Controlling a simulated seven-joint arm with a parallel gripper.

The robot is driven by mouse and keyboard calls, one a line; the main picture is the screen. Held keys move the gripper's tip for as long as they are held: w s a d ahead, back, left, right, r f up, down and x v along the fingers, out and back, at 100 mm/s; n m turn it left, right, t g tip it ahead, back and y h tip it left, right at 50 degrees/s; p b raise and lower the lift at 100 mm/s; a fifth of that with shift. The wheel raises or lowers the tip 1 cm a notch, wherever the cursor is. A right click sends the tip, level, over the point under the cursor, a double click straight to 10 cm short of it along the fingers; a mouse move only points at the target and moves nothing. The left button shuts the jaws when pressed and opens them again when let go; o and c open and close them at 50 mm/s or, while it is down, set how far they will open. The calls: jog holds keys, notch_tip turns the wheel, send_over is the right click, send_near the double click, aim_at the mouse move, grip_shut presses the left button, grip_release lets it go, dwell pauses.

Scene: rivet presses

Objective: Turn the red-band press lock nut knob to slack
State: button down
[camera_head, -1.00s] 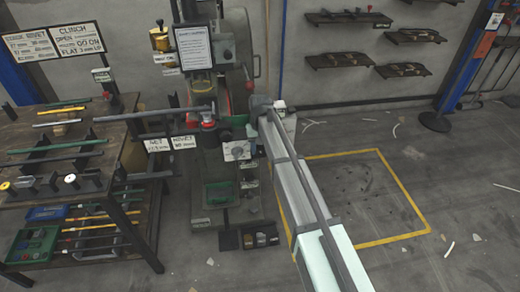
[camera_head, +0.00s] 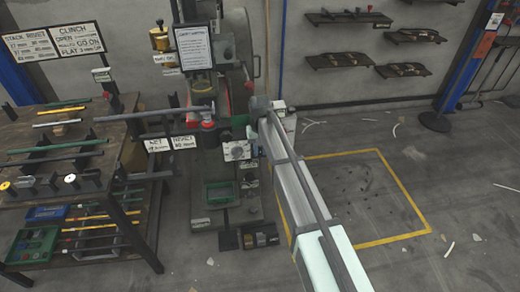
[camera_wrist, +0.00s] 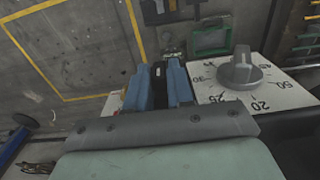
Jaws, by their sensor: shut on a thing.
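The press (camera_head: 238,60) stands at the back centre, with a red part showing on its column and a small red piece (camera_head: 207,114) at the end of a grey bar. A white dial plate (camera_head: 237,151) with a grey pointer knob sits low on its front. In the wrist view the plate (camera_wrist: 215,93) and the grey knob (camera_wrist: 240,68) are just right of my gripper (camera_wrist: 163,72), apart from the fingers. My gripper's blue fingers are shut on a small dark part, mostly hidden between them. I cannot make out its turn position. In the head view my arm largely hides the fingers.
A bench (camera_head: 120,135) with bars and rods stands left. A green tray (camera_head: 221,194) sits on the press base, and a black bin (camera_head: 261,236) lies in front.

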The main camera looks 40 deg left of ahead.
jog(key=shift+s+t+h, duration=0.1)
jog(key=shift+t+h, duration=0.4)
jog(key=c, duration=1.1)
grip_release()
jog(key=r, duration=0.4)
jog(key=a+r, duration=0.1)
jog(key=r, duration=0.4)
jog(key=s+r, duration=0.1)
jog(key=r, duration=0.3)
jog(key=shift+s+a+r, duration=0.1)
jog(key=shift+a+r, duration=0.1)
jog(key=shift+r, duration=0.15)
